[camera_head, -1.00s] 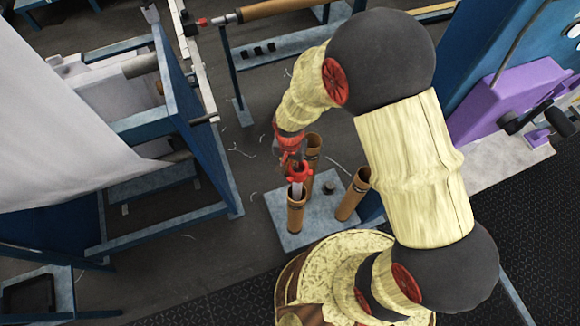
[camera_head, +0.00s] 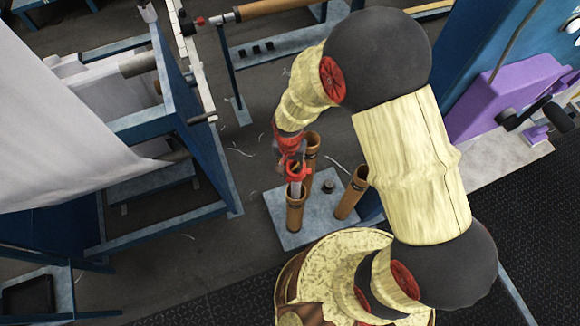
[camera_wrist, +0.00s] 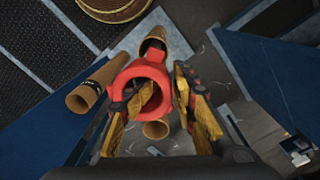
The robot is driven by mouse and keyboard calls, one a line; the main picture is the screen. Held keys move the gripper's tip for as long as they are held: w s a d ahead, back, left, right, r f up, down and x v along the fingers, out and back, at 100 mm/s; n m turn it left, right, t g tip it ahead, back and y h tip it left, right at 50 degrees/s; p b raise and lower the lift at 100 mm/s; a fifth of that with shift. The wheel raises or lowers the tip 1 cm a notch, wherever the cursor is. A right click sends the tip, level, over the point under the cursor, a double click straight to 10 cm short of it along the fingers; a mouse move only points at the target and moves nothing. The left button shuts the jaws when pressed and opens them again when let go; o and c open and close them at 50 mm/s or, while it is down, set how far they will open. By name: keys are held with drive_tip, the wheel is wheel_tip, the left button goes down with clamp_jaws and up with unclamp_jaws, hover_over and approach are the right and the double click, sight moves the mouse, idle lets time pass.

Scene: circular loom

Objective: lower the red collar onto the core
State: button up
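My gripper (camera_head: 292,157) points down over the grey plate. It holds the red collar (camera_head: 299,171), which also shows as a ring with a side lug in the wrist view (camera_wrist: 133,74). There the ring lies between my two yellow-padded fingers, one pad showing through its opening. Three brown tubes stand on the plate: the front one (camera_head: 295,214), the back one (camera_head: 312,146) partly behind my gripper, and the right one (camera_head: 351,194), leaning. A pale post (camera_head: 296,189) shows between the collar and the front tube's mouth. Whether the collar touches it, I cannot tell.
The grey plate (camera_head: 275,209) has a small dark knob (camera_head: 329,187). A blue loom frame with white cloth (camera_head: 70,130) stands to the left. A purple machine part (camera_head: 505,98) is at the right. Scraps of thread lie on the dark floor.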

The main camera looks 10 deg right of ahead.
drive_tip(key=shift+s, duration=0.2)
drive_tip(key=shift+w+r, duration=0.15)
drive_tip(key=shift+r, duration=0.3)
wheel_tip(320, 180, up, 11)
idle(0.7)
